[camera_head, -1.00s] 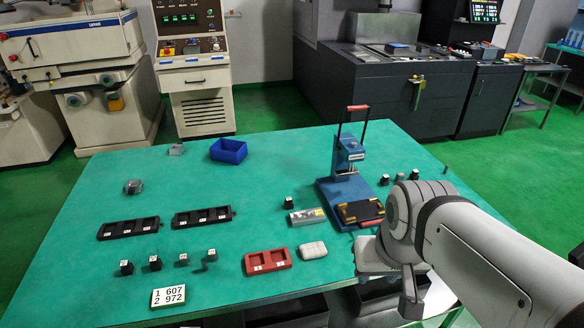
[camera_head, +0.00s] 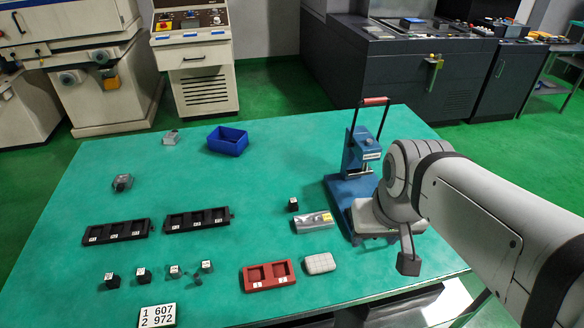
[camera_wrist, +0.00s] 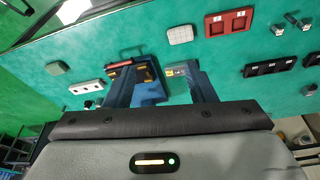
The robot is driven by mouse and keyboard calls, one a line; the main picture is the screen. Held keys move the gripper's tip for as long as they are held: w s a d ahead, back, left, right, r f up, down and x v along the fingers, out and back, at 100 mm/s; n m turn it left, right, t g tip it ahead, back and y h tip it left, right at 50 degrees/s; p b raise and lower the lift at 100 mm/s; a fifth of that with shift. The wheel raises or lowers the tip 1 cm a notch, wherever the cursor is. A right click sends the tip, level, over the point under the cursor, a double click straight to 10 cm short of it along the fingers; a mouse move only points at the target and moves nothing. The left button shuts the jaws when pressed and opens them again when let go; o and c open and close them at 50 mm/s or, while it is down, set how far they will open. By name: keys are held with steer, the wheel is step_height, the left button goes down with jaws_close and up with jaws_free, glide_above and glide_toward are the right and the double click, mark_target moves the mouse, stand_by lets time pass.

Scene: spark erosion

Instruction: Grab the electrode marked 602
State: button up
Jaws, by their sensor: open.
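Several small dark electrodes with white labels stand on the green table, among them a left one (camera_head: 112,281), one beside it (camera_head: 142,276), two greyer-topped ones (camera_head: 174,272) (camera_head: 207,267) and a lone one (camera_head: 293,205) near the press. Their numbers are too small to read, so I cannot tell which is 602. My gripper (camera_wrist: 162,90) is open, with nothing visibly held between its fingers. In the head view it hangs over the table's right side, in front of the blue press, with one dark finger showing.
The blue press (camera_head: 362,155) stands behind my arm, its base partly hidden. Two black trays (camera_head: 116,239) (camera_head: 197,226), a red tray (camera_head: 246,276), a pale block (camera_head: 320,263), a metallic block (camera_head: 313,222), a blue bin (camera_head: 219,143) and a number card (camera_head: 157,315) lie around. The table's middle is clear.

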steer(key=shift+o, duration=0.3)
steer(key=w+a+f+n+g+b, duration=0.1)
steer(key=w+n, duration=0.4)
steer(key=w, duration=0.7)
steer(key=shift+w+a+f+b, duration=0.35)
steer(key=shift+a+b, duration=0.1)
steer(key=shift+b, duration=0.8)
steer(key=n+g+b, duration=0.2)
steer(key=n+b, duration=0.5)
steer(key=n, duration=0.7)
glide_above(293, 201)
steer(key=f, duration=1.4)
steer(key=w+f, duration=0.1)
steer(key=f, duration=0.6)
steer(key=shift+d+f, duration=0.15)
steer(key=shift+f, duration=0.1)
steer(key=f, duration=0.7)
steer(key=shift+s+f, duration=0.25)
steer(key=shift+s, duration=0.15)
steer(key=shift+c, duration=0.2)
steer(key=c, duration=1.1)
